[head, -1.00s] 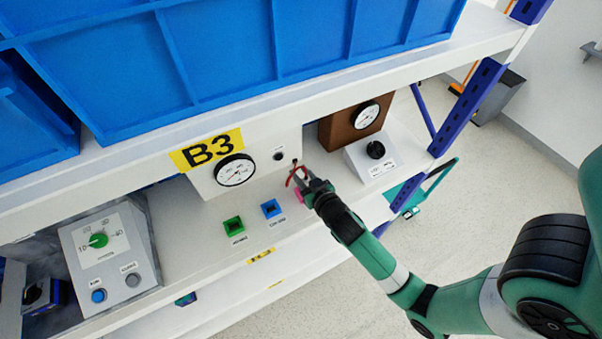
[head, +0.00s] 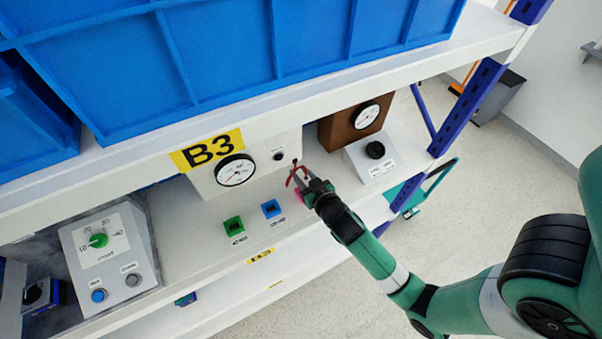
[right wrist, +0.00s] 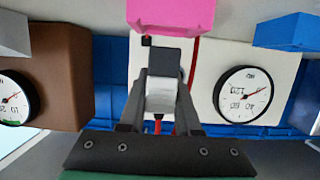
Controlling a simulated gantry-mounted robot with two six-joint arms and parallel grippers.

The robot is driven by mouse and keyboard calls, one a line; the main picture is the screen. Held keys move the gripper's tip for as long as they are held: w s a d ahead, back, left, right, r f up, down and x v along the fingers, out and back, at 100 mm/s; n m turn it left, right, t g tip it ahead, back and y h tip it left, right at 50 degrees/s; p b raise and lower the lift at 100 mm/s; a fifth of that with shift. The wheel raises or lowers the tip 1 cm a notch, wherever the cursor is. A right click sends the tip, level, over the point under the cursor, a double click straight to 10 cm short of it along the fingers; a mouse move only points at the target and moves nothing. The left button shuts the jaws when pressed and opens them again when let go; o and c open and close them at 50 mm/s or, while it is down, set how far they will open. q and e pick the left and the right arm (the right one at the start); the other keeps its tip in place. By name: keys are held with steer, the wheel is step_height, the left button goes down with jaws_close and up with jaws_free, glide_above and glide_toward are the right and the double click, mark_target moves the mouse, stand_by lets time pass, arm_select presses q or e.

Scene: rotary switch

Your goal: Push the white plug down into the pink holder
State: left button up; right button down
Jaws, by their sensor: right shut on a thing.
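My right gripper (head: 313,188) is at the shelf, beside the pink holder (head: 298,195), which it partly hides. In the right wrist view my right gripper (right wrist: 161,90) is shut on the white plug (right wrist: 160,97), with a dark grey block at the plug's far end. A red cable (head: 292,174) runs from the plug to the panel. The pink holder (right wrist: 171,14) shows at the top of the right wrist view, close to the plug's grey end. I cannot tell whether they touch. My left gripper is out of view.
A green holder (head: 234,226) and a blue holder (head: 271,208) stand left of the pink one. Behind are a white gauge panel (head: 208,184) and a brown gauge box (head: 338,131). A black-knobbed box (head: 370,160) stands to the right. Blue bins (head: 220,50) sit above.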

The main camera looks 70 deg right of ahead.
steer(key=shift+f+b, duration=1.5)
steer(key=shift+f, duration=0.15)
steer(key=c, duration=0.5)
jaws_free()
steer(key=v, duration=1.1)
steer(key=shift+s+a+r, duration=0.15)
steer(key=shift+s, duration=0.1)
